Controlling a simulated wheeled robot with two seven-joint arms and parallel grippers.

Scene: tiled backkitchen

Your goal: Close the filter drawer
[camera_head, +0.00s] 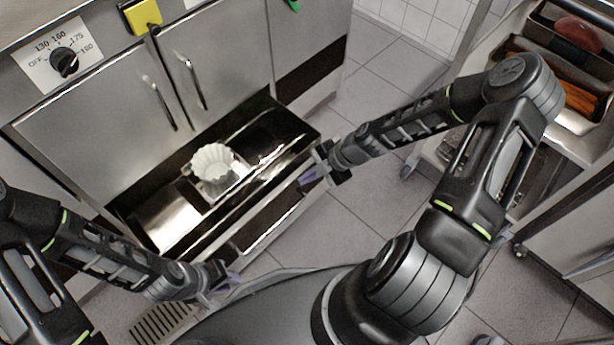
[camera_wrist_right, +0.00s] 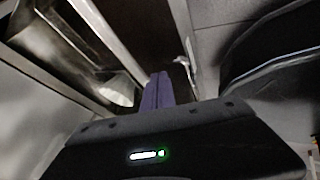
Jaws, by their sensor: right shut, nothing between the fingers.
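The filter drawer (camera_head: 196,255) is pulled out below the steel cabinet doors. A white fluted filter (camera_head: 216,164) sits inside it, and a pale round shape, probably the same filter, shows in the right wrist view (camera_wrist_right: 117,92). My right gripper (camera_head: 311,178) is at the right end of the drawer front, its purple fingers shut together and empty. In the right wrist view its fingers (camera_wrist_right: 157,91) lie beside the drawer's front panel; contact cannot be told. My left gripper (camera_head: 230,281) is low in front of the drawer's left part; its finger gap is unclear.
The cabinet (camera_head: 95,125) with a dial and two door handles stands behind the drawer. A shelf cart (camera_head: 570,140) with containers is at the right. A floor grate (camera_head: 163,322) lies at the lower left. Tiled floor is free between drawer and cart.

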